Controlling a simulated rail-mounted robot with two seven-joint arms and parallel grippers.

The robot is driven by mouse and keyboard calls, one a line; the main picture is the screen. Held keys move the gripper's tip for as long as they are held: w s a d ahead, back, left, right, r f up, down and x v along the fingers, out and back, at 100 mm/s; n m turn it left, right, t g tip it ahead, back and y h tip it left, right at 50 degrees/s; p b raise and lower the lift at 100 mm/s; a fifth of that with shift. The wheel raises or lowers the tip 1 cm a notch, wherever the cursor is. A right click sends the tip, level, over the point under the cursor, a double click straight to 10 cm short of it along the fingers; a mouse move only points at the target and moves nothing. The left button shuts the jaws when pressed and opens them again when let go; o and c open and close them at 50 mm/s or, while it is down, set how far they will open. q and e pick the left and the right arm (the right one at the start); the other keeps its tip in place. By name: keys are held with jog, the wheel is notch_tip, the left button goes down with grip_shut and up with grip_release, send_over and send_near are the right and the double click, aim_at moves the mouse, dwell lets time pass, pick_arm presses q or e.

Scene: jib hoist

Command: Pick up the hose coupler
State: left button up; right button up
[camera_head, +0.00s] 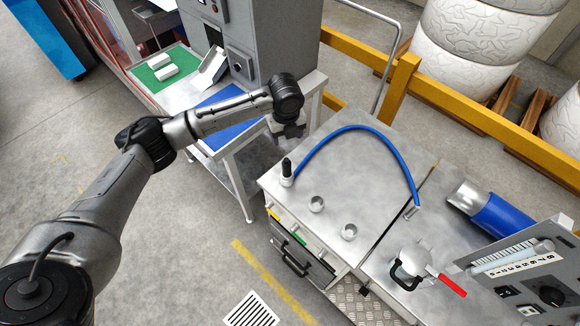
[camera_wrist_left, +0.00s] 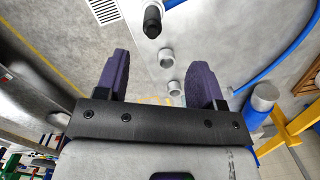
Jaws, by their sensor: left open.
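In the left wrist view the coupler (camera_wrist_left: 152,22) shows at the top, beyond the fingertips. My left gripper (camera_head: 290,132) is above and behind the coupler in the head view, apart from it. In the left wrist view its two purple fingers (camera_wrist_left: 160,72) are spread, with nothing held between them. My right gripper is not in view.
Two small metal cups or rings (camera_head: 317,204) stand on the bench in front of the coupler. A yellow rail (camera_head: 480,125) runs behind the bench.

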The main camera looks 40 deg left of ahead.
aim_at(286, 161)
pick_arm(q)
jog(key=f+m, duration=0.6)
jog(key=s+d+f+m, duration=0.1)
jog(key=f+m, duration=0.1)
jog(key=m, duration=0.1)
jog(key=shift+f+g+h, duration=0.3)
jog(key=shift+f+g, duration=0.1)
jog(key=shift+a+f+p, duration=0.1)
jog(key=shift+f+p, duration=0.35)
jog(key=shift+f, duration=2.15)
jog(key=shift+c, duration=0.3)
jog(key=c, duration=1)
jog(key=shift+r, duration=0.1)
